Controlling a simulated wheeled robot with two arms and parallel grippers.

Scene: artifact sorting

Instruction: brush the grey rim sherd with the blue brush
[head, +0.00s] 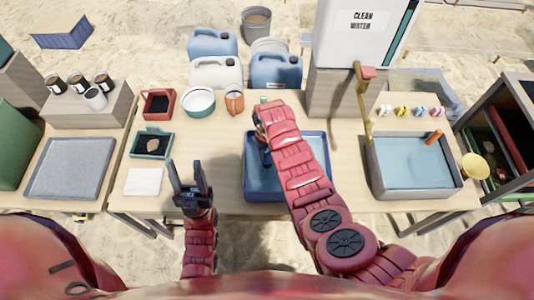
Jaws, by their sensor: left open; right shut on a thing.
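My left gripper (186,166) is open and empty, fingers pointing away from me, over the near edge of the table beside a white pad. My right gripper (265,154) is over the left part of a blue tub (249,184), largely covered by my red forearm. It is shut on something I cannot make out. A dark brown piece (153,146) lies in a small teal tray (139,155) at the left. I cannot tell if it is the grey rim sherd. I cannot pick out the blue brush.
A white pad (143,182), red tray (146,107), green-rimmed bowl (187,103) and orange-brown mug (235,103) stand on the table. A water basin (398,190) is at the right, a grey tray (70,170) at the far left. Jugs (276,72) stand behind.

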